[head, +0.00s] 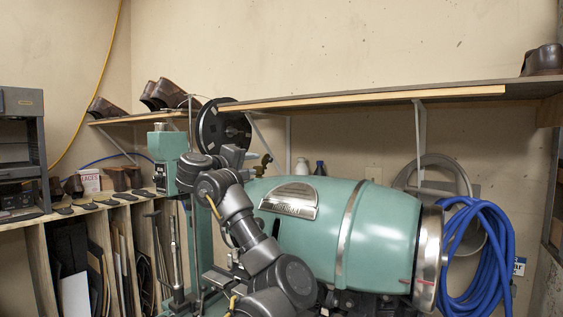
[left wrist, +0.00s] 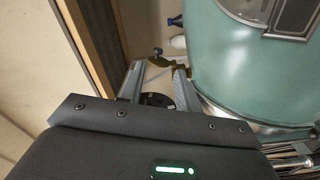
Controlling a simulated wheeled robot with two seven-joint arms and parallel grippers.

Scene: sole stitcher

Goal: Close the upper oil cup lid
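The upper oil cup appears as a small brass fitting (head: 262,164) on top of the green machine barrel, near its left end. It also shows in the left wrist view as a brass piece (left wrist: 181,64) with a darker round knob (left wrist: 157,51) at its end. Whether its lid is up or down is too small to tell. My left gripper (left wrist: 159,68) is open, its two fingers apart on either side of the fitting's near end. Contact cannot be made out. My right gripper is in neither view.
The green barrel (head: 375,235) fills the centre right. A wooden shelf (head: 370,98) runs above it, with its edge close to the gripper in the wrist view. A black reel (head: 222,126) stands left of the fitting. Blue hose (head: 490,255) hangs at right.

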